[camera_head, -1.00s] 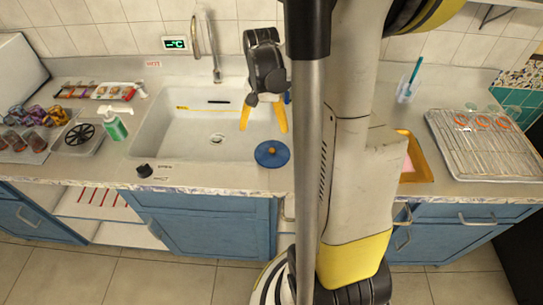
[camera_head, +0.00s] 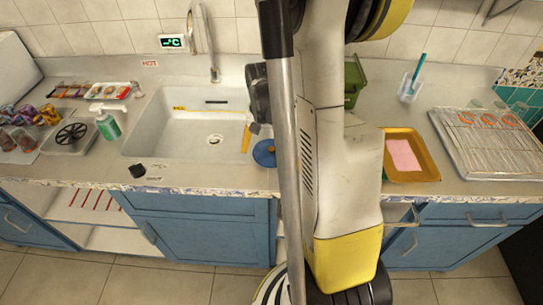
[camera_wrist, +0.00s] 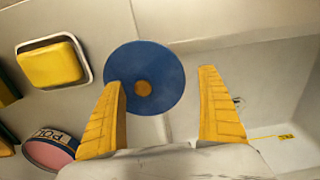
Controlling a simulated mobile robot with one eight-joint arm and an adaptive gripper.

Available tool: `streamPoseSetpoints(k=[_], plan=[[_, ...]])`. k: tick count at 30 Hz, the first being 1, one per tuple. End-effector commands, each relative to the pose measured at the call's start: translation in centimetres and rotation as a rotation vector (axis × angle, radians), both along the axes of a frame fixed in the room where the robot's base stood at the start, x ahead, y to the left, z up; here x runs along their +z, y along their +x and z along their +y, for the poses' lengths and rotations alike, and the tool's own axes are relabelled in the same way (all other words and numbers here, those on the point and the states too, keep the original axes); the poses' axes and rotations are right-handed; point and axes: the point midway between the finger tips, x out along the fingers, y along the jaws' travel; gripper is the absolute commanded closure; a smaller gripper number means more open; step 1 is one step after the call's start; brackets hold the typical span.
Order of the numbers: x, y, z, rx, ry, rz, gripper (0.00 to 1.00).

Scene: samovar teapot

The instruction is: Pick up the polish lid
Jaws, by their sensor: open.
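The polish lid, a flat blue disc with a small brown knob, lies by the sink's right edge. It is in the head view (camera_head: 264,153), partly hidden behind my column, and whole in the wrist view (camera_wrist: 158,60). My gripper (camera_wrist: 161,77) is open and empty, its yellow fingers pointing towards the lid. In the wrist view the left finger overlaps the lid's lower left edge, and the right finger is to the right of it. I cannot tell whether they touch. In the head view one finger shows at the sink's right side; the other is hidden.
A round tin lettered "POL" (camera_wrist: 50,150) and a yellow block in a white dish (camera_wrist: 50,65) are left of my fingers in the wrist view. The sink (camera_head: 165,150) is empty near its drain. A gold tray (camera_head: 425,170) and wire rack (camera_head: 490,143) stand on the right.

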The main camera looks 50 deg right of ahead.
Motion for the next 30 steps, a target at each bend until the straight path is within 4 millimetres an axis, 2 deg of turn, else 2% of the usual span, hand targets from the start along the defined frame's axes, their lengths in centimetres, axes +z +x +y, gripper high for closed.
streamPoseSetpoints(k=[3,4,9,10,12,23,26,30], plan=[[0.2,0.0,0.0,0.0,0.0,0.0,0.13],[0.2,0.0,0.0,0.0,0.0,0.0,0.18],[0.2,0.0,0.0,0.0,0.0,0.0,0.7],[0.2,0.0,0.0,0.0,0.0,0.0,0.76],[0.1,0.0,0.0,0.0,0.0,0.0,1.0],[0.2,0.0,0.0,0.0,0.0,0.0,1.0],[0.8,0.0,0.0,0.0,0.0,0.0,1.0],[2.4,0.0,0.0,0.0,0.0,0.0,1.0]])
